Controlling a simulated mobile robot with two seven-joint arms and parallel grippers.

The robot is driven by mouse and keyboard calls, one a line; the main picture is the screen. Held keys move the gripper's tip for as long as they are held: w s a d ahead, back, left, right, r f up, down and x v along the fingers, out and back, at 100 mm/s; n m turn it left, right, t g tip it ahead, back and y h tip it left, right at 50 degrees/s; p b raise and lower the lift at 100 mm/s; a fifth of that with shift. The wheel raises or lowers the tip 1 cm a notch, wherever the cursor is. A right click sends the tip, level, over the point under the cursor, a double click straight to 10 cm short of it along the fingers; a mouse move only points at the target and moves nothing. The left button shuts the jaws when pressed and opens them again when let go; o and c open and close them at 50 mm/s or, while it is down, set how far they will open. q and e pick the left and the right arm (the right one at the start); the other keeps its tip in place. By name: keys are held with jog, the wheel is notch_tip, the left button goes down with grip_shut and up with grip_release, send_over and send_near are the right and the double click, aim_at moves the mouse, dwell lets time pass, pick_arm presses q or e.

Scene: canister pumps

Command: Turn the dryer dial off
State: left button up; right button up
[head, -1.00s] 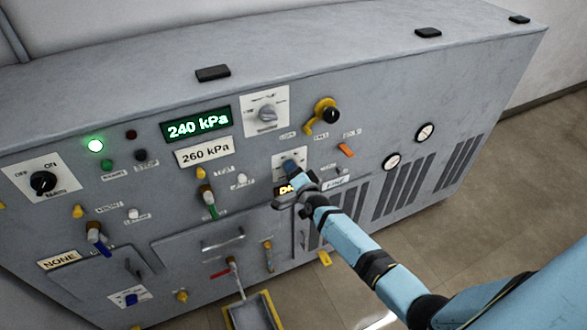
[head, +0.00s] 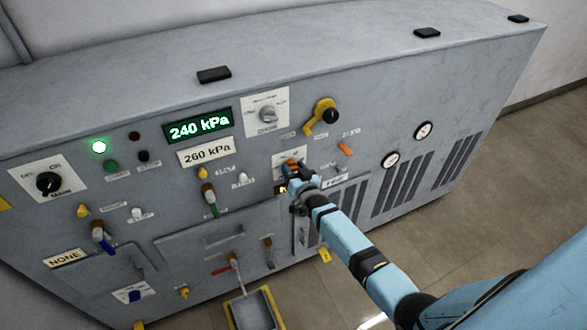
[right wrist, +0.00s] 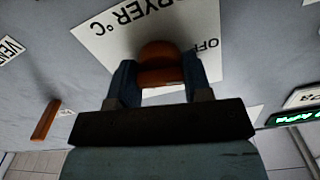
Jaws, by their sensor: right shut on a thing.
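The dryer dial is an orange-brown round knob (right wrist: 158,62) on a white plate (right wrist: 103,38) marked "DRYER °C" and "OFF", which appears upside down in the right wrist view. In the head view the dial (head: 292,163) sits mid-panel and is partly covered by my gripper. My right gripper (right wrist: 160,78) is shut on the dial, one finger on each side. In the head view my right gripper (head: 294,173) is at the dial's plate. The dial's pointer is hidden, so its setting cannot be told. My left gripper is not in view.
A grey machine panel (head: 300,95) carries a green "240 kPa" display (head: 198,125), a dial on a white plate (head: 267,114), a yellow lever (head: 321,116) and an orange handle (head: 345,149) close by. A tray (head: 254,308) juts out low. Floor is clear at right.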

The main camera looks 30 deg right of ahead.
jog(key=shift+n, duration=1.1)
jog(key=o, duration=0.9)
jog(key=s, duration=1.3)
jog(key=shift+s+a+b, duration=0.3)
jog(key=shift+s+a, duration=0.1)
jog(key=shift+s+a, duration=0.1)
